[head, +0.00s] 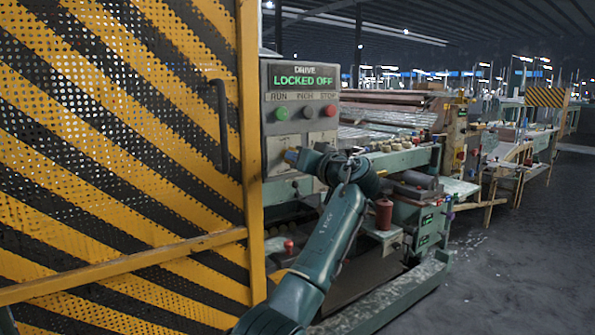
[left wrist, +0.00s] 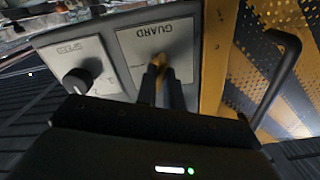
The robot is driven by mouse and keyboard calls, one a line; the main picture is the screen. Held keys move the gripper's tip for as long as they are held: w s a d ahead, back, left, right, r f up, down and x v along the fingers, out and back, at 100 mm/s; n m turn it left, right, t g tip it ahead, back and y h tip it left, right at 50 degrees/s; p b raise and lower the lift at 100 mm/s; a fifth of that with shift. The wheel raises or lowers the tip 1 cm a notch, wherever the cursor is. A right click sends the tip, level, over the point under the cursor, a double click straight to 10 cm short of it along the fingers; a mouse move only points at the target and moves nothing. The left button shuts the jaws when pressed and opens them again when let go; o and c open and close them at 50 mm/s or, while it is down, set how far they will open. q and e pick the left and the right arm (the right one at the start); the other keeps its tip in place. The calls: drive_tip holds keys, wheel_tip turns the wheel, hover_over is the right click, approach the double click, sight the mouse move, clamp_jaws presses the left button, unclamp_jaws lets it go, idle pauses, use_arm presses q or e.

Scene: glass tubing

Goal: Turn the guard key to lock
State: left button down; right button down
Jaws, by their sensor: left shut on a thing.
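The control box (head: 265,100) stands right of the striped guard door, its green display reading DRIVE LOCKED OFF (head: 303,80). In the left wrist view, a plate marked GUARD (left wrist: 130,50) carries the brass-coloured guard key (left wrist: 158,58). My left gripper (left wrist: 163,78) is shut on the key, its two dark fingers on either side of it. In the head view the left gripper (head: 293,157) reaches the lower part of the box; the wrist hides most of the key there. The key's exact angle is hard to tell. My right gripper is not in view.
RUN, INCH and STOP buttons (head: 305,112) sit above the left gripper. A black knob (left wrist: 78,80) is beside the GUARD plate. The yellow-black perforated guard door (head: 120,130) with its dark handle (head: 222,125) fills the left. Green machinery (head: 420,215) stands right; open floor lies beyond.

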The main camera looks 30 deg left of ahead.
use_arm(q)
drive_tip(key=shift+n+b, duration=1.2)
drive_tip(key=shift+n, duration=1.1)
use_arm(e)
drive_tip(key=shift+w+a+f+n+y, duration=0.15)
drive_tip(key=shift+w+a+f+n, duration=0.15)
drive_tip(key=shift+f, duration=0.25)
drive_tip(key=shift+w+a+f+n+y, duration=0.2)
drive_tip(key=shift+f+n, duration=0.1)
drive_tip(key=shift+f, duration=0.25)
use_arm(q)
drive_tip(key=c, duration=1.5)
unclamp_jaws()
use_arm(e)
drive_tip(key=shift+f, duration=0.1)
use_arm(q)
drive_tip(key=shift+d, duration=0.1)
drive_tip(key=v, duration=1.3)
drive_tip(key=shift+s+p, duration=0.1)
drive_tip(key=shift+p, duration=0.2)
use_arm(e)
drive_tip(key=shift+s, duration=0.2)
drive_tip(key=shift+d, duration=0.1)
